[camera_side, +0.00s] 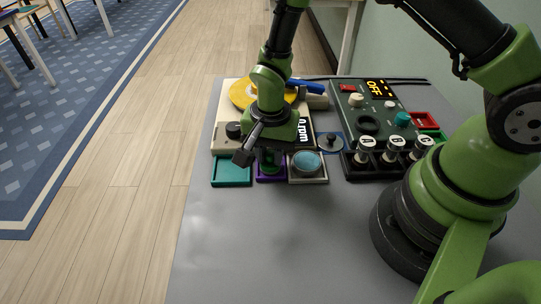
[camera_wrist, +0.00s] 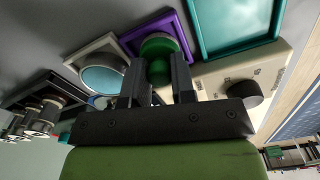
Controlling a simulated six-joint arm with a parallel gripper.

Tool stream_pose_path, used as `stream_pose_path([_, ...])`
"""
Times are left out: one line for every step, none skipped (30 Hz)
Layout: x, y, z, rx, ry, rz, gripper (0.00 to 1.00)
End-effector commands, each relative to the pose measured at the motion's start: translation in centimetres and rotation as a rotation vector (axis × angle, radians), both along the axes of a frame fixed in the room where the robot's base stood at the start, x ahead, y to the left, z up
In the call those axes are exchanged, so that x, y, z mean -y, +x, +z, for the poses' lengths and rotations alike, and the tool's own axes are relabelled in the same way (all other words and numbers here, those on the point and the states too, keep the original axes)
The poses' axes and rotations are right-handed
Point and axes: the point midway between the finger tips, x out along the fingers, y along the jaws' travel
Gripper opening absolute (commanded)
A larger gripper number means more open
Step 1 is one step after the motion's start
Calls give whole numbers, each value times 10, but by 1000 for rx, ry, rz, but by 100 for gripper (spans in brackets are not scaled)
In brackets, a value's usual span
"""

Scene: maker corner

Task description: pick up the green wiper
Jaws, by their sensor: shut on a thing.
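The green wiper (camera_wrist: 160,46) is a round, dark green piece in the wrist view, at the purple tray (camera_wrist: 125,38). My gripper (camera_wrist: 158,74) is shut on it, with one dark finger on each side. In the side view my gripper (camera_side: 268,152) points down over the purple tray (camera_side: 260,177), and the wiper is mostly hidden under it. I cannot tell whether the wiper touches the tray floor.
A teal tray (camera_side: 231,183) stands left of the purple one, and a white tray (camera_side: 309,181) with a blue round pad (camera_side: 306,162) right of it. Behind is a turntable with a yellow disc (camera_side: 238,94). A dark control panel (camera_side: 350,128) stands right. The grey table front (camera_side: 270,240) is clear.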

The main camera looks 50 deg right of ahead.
Motion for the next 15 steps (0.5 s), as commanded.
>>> stream_pose_path([0,-1,1,-5,-1,-1,1])
stream_pose_path([0,-1,2,-5,-2,-1,1])
stream_pose_path([0,-1,5,-4,-1,-1,1])
stream_pose_path([0,-1,8,-4,-1,-1,1])
stream_pose_path([0,-1,11,-2,0,-1,1])
stream_pose_path([0,0,16,-2,-1,0,1])
stream_pose_path([0,0,21,-1,-1,0,1])
stream_pose_path([0,0,25,0,0,0,1])
stream_pose_path([0,0,33,1,0,-1,1])
stream_pose_path([0,0,38,3,1,-1,1])
stream_pose_path([0,0,44,3,1,-2,1])
stream_pose_path([0,0,52,3,1,-1,1])
stream_pose_path([0,0,58,3,1,0,1])
stream_pose_path([0,0,64,4,0,0,1])
stream_pose_path([0,0,71,3,1,-1,1])
